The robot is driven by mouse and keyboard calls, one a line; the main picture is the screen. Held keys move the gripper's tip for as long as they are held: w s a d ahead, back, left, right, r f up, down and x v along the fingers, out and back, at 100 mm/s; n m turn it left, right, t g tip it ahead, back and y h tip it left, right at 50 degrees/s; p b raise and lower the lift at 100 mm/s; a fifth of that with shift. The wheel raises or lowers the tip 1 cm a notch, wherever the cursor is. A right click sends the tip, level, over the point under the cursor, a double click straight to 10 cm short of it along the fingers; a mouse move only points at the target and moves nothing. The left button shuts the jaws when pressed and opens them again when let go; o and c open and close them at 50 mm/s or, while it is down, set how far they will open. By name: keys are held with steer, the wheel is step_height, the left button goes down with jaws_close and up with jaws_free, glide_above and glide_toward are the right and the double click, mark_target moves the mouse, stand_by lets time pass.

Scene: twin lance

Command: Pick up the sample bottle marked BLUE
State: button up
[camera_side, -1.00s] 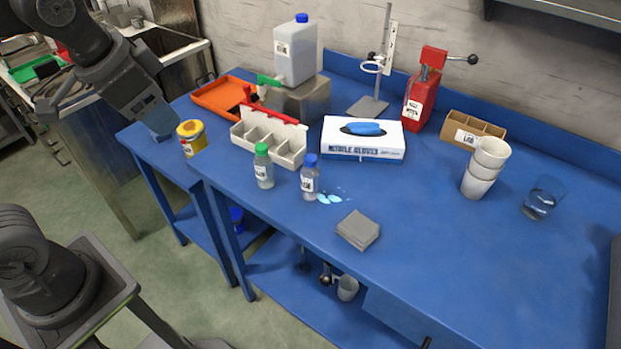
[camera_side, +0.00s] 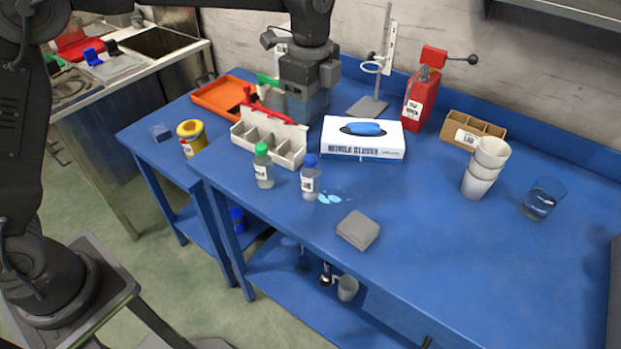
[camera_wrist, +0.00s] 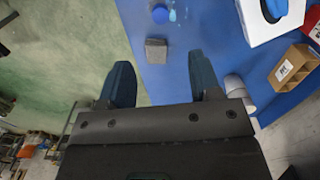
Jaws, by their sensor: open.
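A clear bottle with a blue cap (camera_side: 310,182) stands upright near the front edge of the blue bench; its white label is too small to read. A similar bottle with a green cap (camera_side: 264,172) stands just left of it. In the wrist view the blue cap (camera_wrist: 160,13) shows at the top, beyond my fingers. My gripper (camera_side: 307,112) points down behind the two bottles, above the bench between the white divided caddy and the glove box. In the wrist view its two fingers (camera_wrist: 160,70) are spread wide with nothing between them.
Light blue spots (camera_side: 330,199) lie right of the blue-capped bottle. A grey block (camera_side: 358,230) sits in front. The white caddy (camera_side: 290,160) and glove box (camera_side: 363,152) stand behind the bottles. Stacked cups (camera_side: 480,180) and a glass (camera_side: 541,200) stand right. The bench's right front is clear.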

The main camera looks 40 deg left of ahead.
mark_target(311, 158)
step_height(311, 158, down, 12)
steer(key=shift+f, duration=0.1)
stand_by(0.5)
jaws_close()
stand_by(0.4)
